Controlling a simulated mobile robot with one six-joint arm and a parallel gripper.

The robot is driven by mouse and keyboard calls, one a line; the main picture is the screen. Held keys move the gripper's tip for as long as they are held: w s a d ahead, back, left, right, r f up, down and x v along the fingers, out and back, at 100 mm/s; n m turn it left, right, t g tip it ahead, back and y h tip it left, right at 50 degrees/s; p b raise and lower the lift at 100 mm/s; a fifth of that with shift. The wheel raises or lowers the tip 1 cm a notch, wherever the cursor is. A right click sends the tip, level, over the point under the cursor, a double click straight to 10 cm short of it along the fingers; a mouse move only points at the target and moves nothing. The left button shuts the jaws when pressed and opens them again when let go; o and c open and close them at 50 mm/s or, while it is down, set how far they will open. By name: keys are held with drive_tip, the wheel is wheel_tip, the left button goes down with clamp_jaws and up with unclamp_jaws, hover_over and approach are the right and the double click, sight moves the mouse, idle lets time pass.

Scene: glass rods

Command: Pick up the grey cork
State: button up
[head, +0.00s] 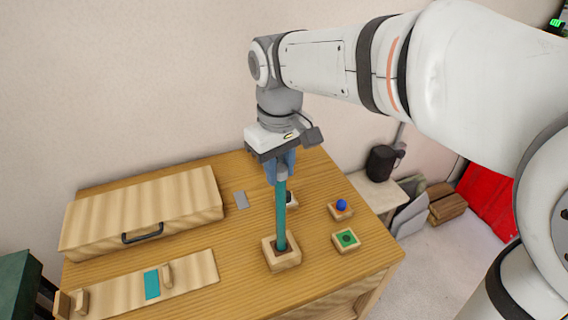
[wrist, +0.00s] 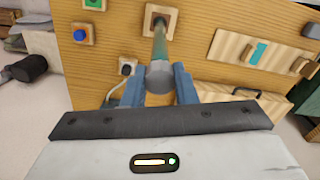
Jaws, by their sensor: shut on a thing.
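The grey cork (head: 281,173) sits at the top end of a teal rod (head: 280,215). The rod stands upright in a square wooden block (head: 282,260) on the table. My gripper (head: 284,166) points down from above with its blue fingers around the cork, shut on it. In the wrist view, the round end of the cork (wrist: 159,80) lies between the fingers of my gripper (wrist: 148,84), with the rod (wrist: 160,45) running to its block (wrist: 161,14). The fingers partly hide the cork in the head view.
A flat grey piece (head: 241,200), a handled wooden box (head: 140,208) and a board with a teal patch (head: 200,270) lie left.

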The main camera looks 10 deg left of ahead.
sight(280, 168)
wheel_tip(280, 168, up, 10)
drive_tip(key=shift+r, duration=0.1)
idle(0.4)
drive_tip(key=shift+s, duration=0.1)
idle(0.8)
